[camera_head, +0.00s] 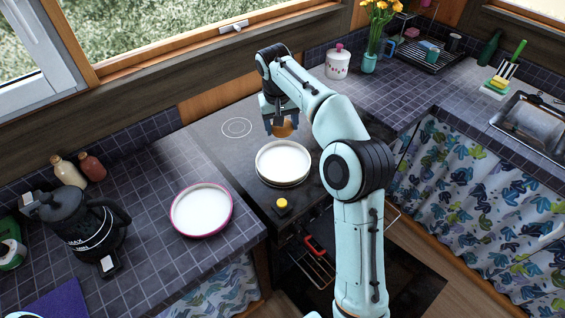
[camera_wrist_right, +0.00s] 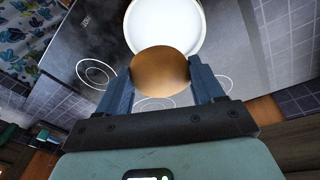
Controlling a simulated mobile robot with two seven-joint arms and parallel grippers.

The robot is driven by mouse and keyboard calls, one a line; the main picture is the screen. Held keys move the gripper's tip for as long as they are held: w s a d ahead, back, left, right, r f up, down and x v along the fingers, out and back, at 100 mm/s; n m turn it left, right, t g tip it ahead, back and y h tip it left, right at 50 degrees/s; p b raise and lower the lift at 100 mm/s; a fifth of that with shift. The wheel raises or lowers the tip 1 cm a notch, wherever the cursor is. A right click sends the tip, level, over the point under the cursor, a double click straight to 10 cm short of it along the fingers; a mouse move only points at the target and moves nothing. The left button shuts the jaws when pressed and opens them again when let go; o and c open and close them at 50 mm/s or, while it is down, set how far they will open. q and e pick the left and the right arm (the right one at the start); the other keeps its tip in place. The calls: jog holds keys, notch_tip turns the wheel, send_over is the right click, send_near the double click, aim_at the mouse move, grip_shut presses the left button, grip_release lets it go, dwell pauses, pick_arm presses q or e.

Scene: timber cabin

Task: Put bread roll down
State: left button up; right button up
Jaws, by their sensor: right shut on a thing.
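The bread roll (camera_wrist_right: 160,73) is brown and rounded. My right gripper (camera_wrist_right: 161,82) is shut on it, with one blue finger on each side. In the head view the roll (camera_head: 283,129) shows as a small brown patch below my right gripper (camera_head: 281,126), over the dark stove top, just behind a stack of white plates or pans (camera_head: 283,160). The white top of the stack also shows in the right wrist view (camera_wrist_right: 166,22), partly covered by the roll. The roll appears held above the stove; the exact height cannot be told. My left gripper is not in view.
A pink-rimmed white plate (camera_head: 201,210) lies on the tiled counter at left. A black coffee maker (camera_head: 85,225) and two small bottles stand further left. A white jar (camera_head: 338,64) and a flower vase (camera_head: 370,62) stand behind my right arm. A yellow-topped item (camera_head: 282,204) sits at the stove's front.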

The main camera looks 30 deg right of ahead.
jog(key=b, duration=0.1)
send_over(283, 172)
notch_tip(283, 172, down, 12)
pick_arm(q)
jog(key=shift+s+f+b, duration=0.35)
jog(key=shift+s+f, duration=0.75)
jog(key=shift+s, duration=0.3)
pick_arm(e)
jog(key=shift+s+a+f, duration=0.1)
jog(key=shift+a+f, duration=0.05)
jog(key=shift+f, duration=1.35)
jog(key=shift+a+f, duration=0.15)
jog(key=shift+f, duration=1.35)
jog(key=shift+f, duration=0.1)
jog(key=shift+f, duration=0.15)
jog(key=o, duration=0.9)
jog(key=shift+c, duration=0.2)
